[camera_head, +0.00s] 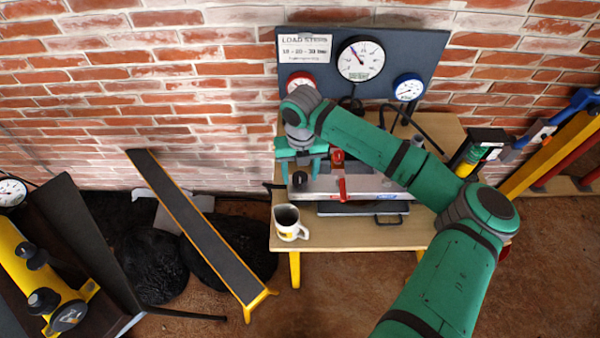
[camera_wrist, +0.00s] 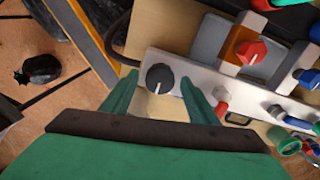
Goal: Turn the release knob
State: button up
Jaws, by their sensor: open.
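A black round knob with a white pointer line (camera_wrist: 159,78) sits on the left end of a pale panel (camera_wrist: 205,91). It also shows in the head view (camera_head: 300,179), on the panel front on the workbench. No readable label shows which knob is the release knob. My gripper (camera_wrist: 158,76) is open, its two green fingers apart on the left and right of the black knob in the wrist view. I cannot tell whether they touch it. In the head view my gripper (camera_head: 299,168) is over the panel's left end. A red knob (camera_wrist: 250,52) is farther right on an orange-brown plate.
A mug (camera_head: 289,222) stands on the workbench (camera_head: 330,238) at its front left. A gauge board (camera_head: 415,50) is behind on the brick wall. A black handle (camera_head: 388,219) projects at the front. A yellow-edged ramp (camera_head: 195,225) is left of the bench.

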jog(key=c, duration=1)
jog(key=shift+c, duration=0.2)
jog(key=shift+n, duration=0.3)
jog(key=n, duration=0.8)
jog(key=shift+n, duration=0.4)
jog(key=n, duration=0.4)
jog(key=shift+n, duration=2.2)
